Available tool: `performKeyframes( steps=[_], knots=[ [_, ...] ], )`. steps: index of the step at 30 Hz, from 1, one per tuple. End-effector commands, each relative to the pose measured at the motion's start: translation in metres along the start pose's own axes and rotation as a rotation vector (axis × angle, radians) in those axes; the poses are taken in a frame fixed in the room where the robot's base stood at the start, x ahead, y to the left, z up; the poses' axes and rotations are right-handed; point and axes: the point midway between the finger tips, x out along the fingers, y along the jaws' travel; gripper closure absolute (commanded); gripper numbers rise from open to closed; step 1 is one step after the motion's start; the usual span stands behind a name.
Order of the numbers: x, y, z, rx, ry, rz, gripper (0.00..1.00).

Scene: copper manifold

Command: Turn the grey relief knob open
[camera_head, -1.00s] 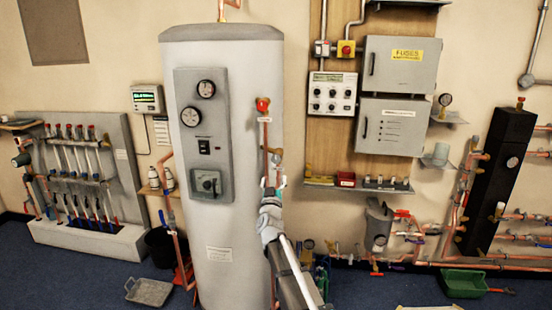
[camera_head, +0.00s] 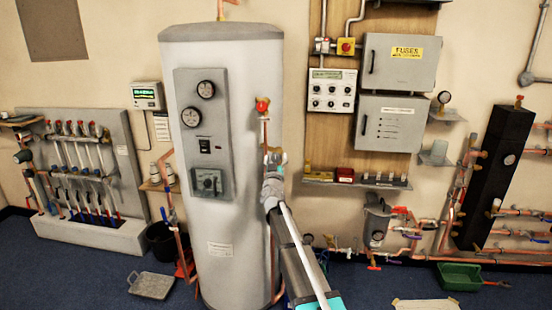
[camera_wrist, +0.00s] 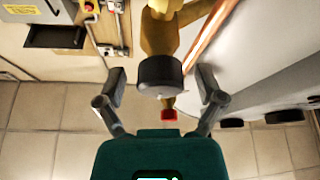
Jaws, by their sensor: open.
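A dark grey round knob (camera_wrist: 160,75) sits on a brass valve body (camera_wrist: 158,35) in the wrist view. My gripper (camera_wrist: 162,82) is open, with one finger on each side of the knob. A gap shows between each finger and the knob, and the knob looks ungripped. In the head view my gripper (camera_head: 274,158) is in front of the right side of the white cylinder, at the copper pipe. There the grey knob cannot be made out clearly behind my gripper.
The white cylinder (camera_head: 230,120) stands close beside my gripper. A red-capped valve (camera_head: 262,105) is above it on the copper pipe. A shelf (camera_head: 355,183) with small parts and grey fuse boxes (camera_head: 390,125) are to the right.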

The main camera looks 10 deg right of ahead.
Motion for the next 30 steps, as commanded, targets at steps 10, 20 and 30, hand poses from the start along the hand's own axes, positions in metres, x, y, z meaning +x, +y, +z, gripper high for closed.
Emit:
performKeyframes(
  steps=[10, 20, 30],
  knots=[
    [-0.0003, -0.0001, 0.0000, 0.000, 0.000, 0.000, 0.39],
    [-0.0005, -0.0010, -0.0003, 0.000, 0.001, -0.001, 0.95],
    [-0.0002, -0.0015, -0.0005, 0.038, 0.000, 0.014, 0.95]
  ],
)
